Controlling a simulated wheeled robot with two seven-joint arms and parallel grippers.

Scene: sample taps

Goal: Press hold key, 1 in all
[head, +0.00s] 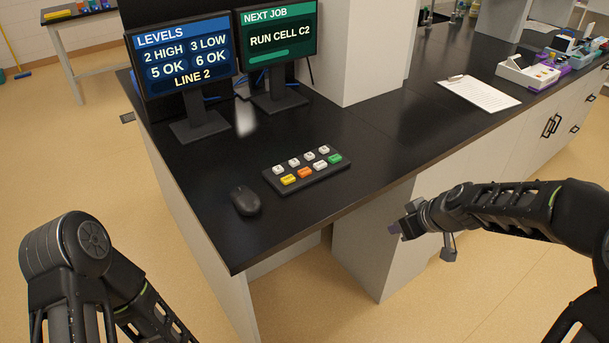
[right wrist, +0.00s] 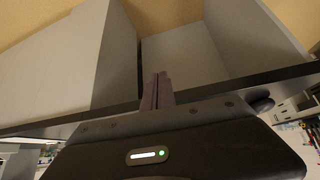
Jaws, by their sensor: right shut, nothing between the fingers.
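A black key panel (head: 307,171) lies on the dark bench top. Its back row has white keys; its front row has a yellow key (head: 289,179), an orange key (head: 304,173), a white key (head: 320,166) and a green key (head: 335,159). The labels are too small to read, so I cannot tell which is the hold key. My right gripper (head: 394,229) is shut and empty, off the bench's front edge, to the right of the panel and apart from it. Its closed fingers show in the right wrist view (right wrist: 157,91). My left arm shows at lower left; its gripper is out of view.
A black mouse (head: 245,201) lies left of the panel. Two monitors, the levels screen (head: 181,57) and the job screen (head: 278,47), stand behind. A clipboard (head: 479,92) lies farther right. The bench top (head: 375,165) right of the panel is clear.

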